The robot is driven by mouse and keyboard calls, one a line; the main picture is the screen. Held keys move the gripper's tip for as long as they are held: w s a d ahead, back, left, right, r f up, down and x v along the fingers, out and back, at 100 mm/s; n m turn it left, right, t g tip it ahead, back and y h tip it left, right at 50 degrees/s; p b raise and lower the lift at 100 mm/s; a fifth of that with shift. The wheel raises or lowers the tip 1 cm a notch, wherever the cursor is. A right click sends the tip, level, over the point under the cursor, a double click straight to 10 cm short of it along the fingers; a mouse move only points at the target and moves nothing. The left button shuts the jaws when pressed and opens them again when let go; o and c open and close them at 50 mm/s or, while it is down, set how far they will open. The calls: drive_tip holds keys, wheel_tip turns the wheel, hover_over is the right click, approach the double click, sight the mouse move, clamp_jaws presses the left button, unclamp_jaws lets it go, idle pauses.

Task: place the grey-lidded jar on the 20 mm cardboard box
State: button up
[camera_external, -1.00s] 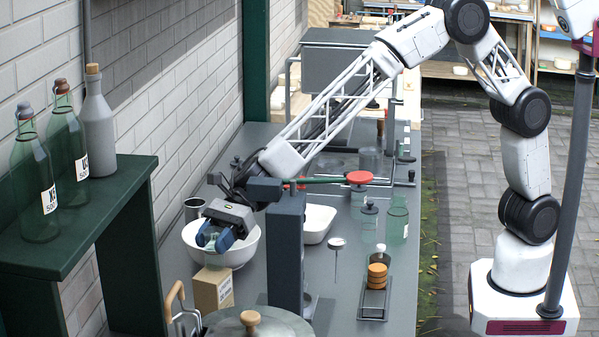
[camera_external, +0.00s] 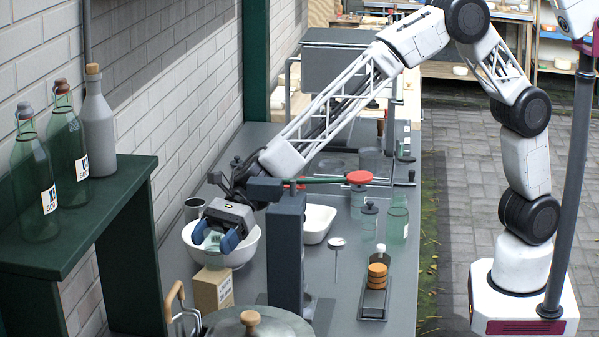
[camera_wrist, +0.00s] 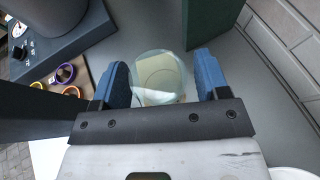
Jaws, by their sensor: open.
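My gripper (camera_external: 215,238) is at the end of the arm, above the white bowl and behind the box in the outside view. Its blue fingers are spread, one on each side of a clear glass jar (camera_external: 213,240); the jar also shows between them in the wrist view (camera_wrist: 158,78). No grey lid shows clearly on this jar. The cardboard box (camera_external: 212,289) stands on the counter in front of the bowl. A pale tan patch shows through the glass in the wrist view. I cannot tell whether the jar touches the box. A dark-lidded jar (camera_external: 369,219) stands farther right.
A dark upright post (camera_external: 289,250) stands just right of my gripper. The white bowl (camera_external: 245,252) is close behind the box. A lidded pot (camera_external: 235,328) is in front. The green shelf (camera_external: 90,228) with several bottles is at left.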

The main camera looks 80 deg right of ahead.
drive_tip(key=v, duration=1.2)
idle(0.7)
drive_tip(key=s+d+r+m+t+h, duration=0.1)
drive_tip(key=d+r+m+t+h, duration=0.25)
drive_tip(key=d+m, duration=0.45)
drive_tip(key=d+r+m+t+h, duration=0.2)
drive_tip(key=d+r+m, duration=0.3)
drive_tip(key=d, duration=0.6)
drive_tip(key=s+d+m+h, duration=0.3)
drive_tip(key=s+d+m, duration=0.2)
drive_tip(key=d+m, duration=0.3)
drive_tip(key=s+d+m+h, duration=0.3)
drive_tip(key=s+d+m, duration=0.2)
drive_tip(key=d+m, duration=0.25)
drive_tip(key=s+d+f+m+g+h, duration=0.1)
drive_tip(key=s+d+m+g, duration=0.1)
drive_tip(key=s+d+m, duration=0.5)
drive_tip(key=s+d+f+m+g+h, duration=0.2)
drive_tip(key=s+d+m, duration=0.25)
drive_tip(key=s, duration=0.45)
drive_tip(key=s+f+m+g+y, duration=0.1)
drive_tip(key=s+m, duration=0.3)
drive_tip(key=s, duration=0.4)
drive_tip(key=s+f+m+g+y, duration=0.1)
drive_tip(key=s+f+m+g, duration=0.2)
drive_tip(key=s+m, duration=0.2)
drive_tip(key=s, duration=0.3)
drive_tip(key=shift+d+m, duration=0.3)
drive_tip(key=shift+d, duration=0.1)
